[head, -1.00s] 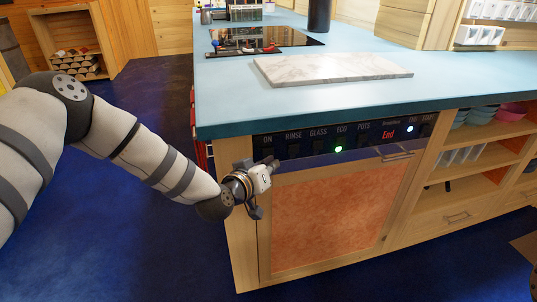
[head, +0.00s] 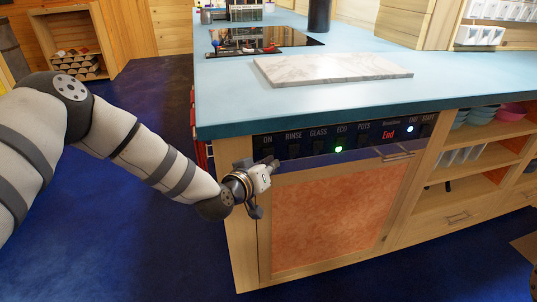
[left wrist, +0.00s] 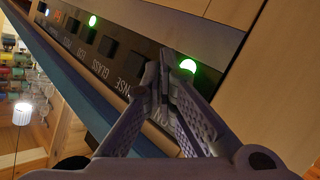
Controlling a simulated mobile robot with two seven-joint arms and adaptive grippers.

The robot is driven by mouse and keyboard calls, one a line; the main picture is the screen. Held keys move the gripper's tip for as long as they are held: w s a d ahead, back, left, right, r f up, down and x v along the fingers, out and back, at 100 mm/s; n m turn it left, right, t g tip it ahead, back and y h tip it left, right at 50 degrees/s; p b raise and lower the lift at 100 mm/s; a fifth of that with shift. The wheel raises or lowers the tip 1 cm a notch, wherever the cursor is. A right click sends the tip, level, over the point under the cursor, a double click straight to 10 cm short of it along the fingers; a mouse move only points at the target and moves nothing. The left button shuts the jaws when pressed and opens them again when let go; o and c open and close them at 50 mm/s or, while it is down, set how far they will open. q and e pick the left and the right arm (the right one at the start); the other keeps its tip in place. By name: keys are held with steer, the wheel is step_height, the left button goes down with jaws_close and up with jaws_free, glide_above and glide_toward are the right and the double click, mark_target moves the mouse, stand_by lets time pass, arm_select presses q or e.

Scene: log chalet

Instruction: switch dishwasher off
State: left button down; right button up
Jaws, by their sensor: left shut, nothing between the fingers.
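The dishwasher (head: 330,215) is built into the island, with a reddish front panel. Its dark control strip (head: 350,137) carries buttons labelled ON, RINSE, GLASS, ECO, POTS, END and START. The display reads "End" in red. A green light (head: 338,149) is lit under ECO and a whitish light under END. My left gripper (head: 271,163) is shut and empty at the strip's left end, under the ON label. In the left wrist view its fingertips (left wrist: 165,72) are beside a lit green light (left wrist: 188,66) near ON. They cover part of the ON area; contact is unclear. My right gripper is out of view.
The blue countertop (head: 225,105) overhangs just above the strip. A marble board (head: 330,70) and a black cooktop (head: 260,41) are on it. Open shelves (head: 470,165) with bowls and glasses stand right of the dishwasher. The blue floor (head: 130,240) at left is clear.

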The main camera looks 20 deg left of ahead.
arm_select(q)
steer(key=shift+w+a, duration=0.2)
steer(key=shift+w, duration=0.1)
steer(key=shift+w+a, duration=0.15)
steer(key=shift+w, duration=0.1)
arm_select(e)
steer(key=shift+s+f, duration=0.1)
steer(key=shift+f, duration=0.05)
arm_select(q)
steer(key=shift+s, duration=0.1)
stand_by(0.4)
steer(key=shift+s+d, duration=0.4)
steer(key=shift+s, duration=0.15)
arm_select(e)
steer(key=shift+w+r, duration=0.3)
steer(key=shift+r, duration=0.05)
arm_select(q)
steer(key=s+d+p, duration=0.2)
steer(key=s+d, duration=0.1)
steer(key=s, duration=0.2)
steer(key=shift+d, duration=0.2)
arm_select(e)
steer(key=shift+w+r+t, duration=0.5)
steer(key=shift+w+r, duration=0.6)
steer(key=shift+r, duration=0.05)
